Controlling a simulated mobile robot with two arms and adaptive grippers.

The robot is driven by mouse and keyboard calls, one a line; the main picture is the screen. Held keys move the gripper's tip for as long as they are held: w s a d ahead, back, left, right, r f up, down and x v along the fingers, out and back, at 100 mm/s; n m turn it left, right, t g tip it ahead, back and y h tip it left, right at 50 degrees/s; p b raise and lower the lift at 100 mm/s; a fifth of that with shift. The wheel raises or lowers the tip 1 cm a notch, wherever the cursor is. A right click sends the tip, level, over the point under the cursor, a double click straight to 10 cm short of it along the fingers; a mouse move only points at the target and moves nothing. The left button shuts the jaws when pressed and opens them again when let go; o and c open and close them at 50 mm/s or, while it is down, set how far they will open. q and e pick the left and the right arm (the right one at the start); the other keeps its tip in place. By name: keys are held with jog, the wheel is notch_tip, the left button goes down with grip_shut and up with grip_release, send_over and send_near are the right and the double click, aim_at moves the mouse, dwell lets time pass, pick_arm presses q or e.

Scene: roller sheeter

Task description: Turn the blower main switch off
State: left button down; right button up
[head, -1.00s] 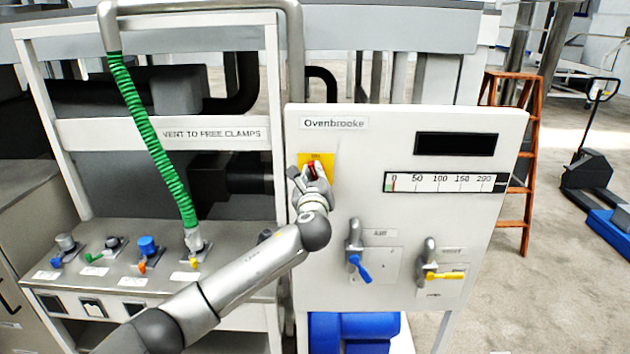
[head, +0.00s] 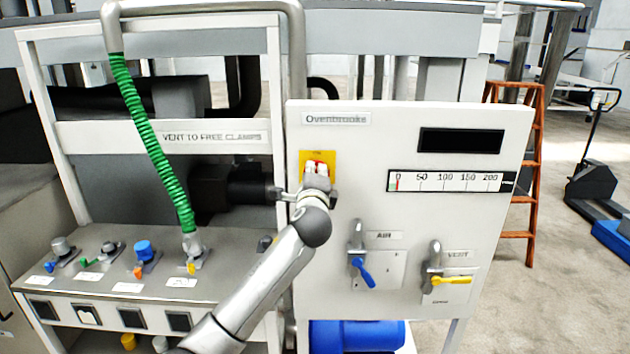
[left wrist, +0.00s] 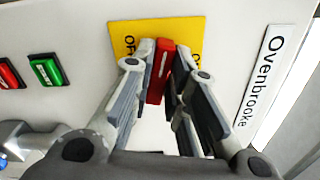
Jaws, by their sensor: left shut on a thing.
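The main switch is a red handle (left wrist: 158,74) on a yellow plate (left wrist: 187,32) at the upper left of the white Ovenbrooke panel. In the head view the plate (head: 306,158) shows behind my left gripper (head: 317,170), which covers most of the handle. My left gripper (left wrist: 160,70) is shut on the red handle, one finger on each side. In the left wrist view the panel lettering runs downward. The handle lies crosswise between an "OFF" label and another label, both partly hidden by the fingers. My right gripper is not in view.
A red button (left wrist: 8,73) and a green button (left wrist: 46,70) sit beside the plate. A blue air valve lever (head: 362,270) and a yellow vent lever (head: 450,281) are lower on the panel. A green coiled hose (head: 150,145) hangs at the left.

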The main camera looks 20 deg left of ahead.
pick_arm(q)
jog(key=shift+f+n+b, duration=0.15)
jog(key=shift+n+b, duration=0.4)
jog(key=shift+n, duration=1.05)
jog(key=c, duration=1.4)
grip_release()
jog(key=shift+a, duration=0.1)
jog(key=v, duration=1.2)
